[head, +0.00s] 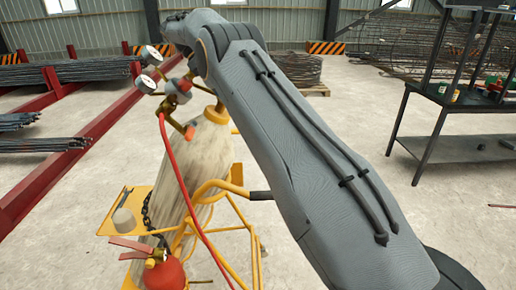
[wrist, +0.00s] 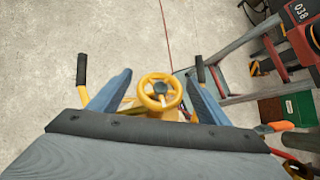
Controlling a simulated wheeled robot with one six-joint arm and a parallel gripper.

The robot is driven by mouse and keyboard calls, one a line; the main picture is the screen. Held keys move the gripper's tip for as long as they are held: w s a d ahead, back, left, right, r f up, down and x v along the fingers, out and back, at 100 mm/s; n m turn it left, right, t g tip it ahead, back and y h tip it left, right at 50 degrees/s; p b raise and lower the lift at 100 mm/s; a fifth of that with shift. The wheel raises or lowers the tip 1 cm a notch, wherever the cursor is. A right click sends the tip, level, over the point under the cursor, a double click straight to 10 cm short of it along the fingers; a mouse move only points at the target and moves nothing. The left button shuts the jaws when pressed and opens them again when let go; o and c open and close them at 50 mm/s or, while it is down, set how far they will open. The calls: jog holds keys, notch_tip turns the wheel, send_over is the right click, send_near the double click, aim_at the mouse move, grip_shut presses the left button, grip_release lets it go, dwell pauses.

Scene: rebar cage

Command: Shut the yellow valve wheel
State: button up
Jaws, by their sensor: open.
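The yellow valve wheel (wrist: 160,92) shows in the middle of the wrist view, with a dark hub and its round face towards the camera. My gripper (wrist: 158,74) is open, with one blue-grey finger on each side of the wheel. A gap shows between each finger and the rim. I cannot tell how far the fingertips are from the wheel in depth. In the head view, the pale gas cylinder (head: 193,165) stands on a yellow cart (head: 137,207). I cannot make out the wheel or my gripper there; my arm crosses in front of the cylinder's top side.
Gauges (head: 148,68) and a red hose (head: 177,178) are on the cylinder's left. A red extinguisher (head: 164,273) sits on the cart. Black cart grips (wrist: 81,69) flank my fingers. A dark workbench (head: 455,151) stands right. Open concrete floor lies between.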

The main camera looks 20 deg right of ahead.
jog(key=shift+r+n+t, duration=0.15)
jog(key=shift+n+t, duration=0.15)
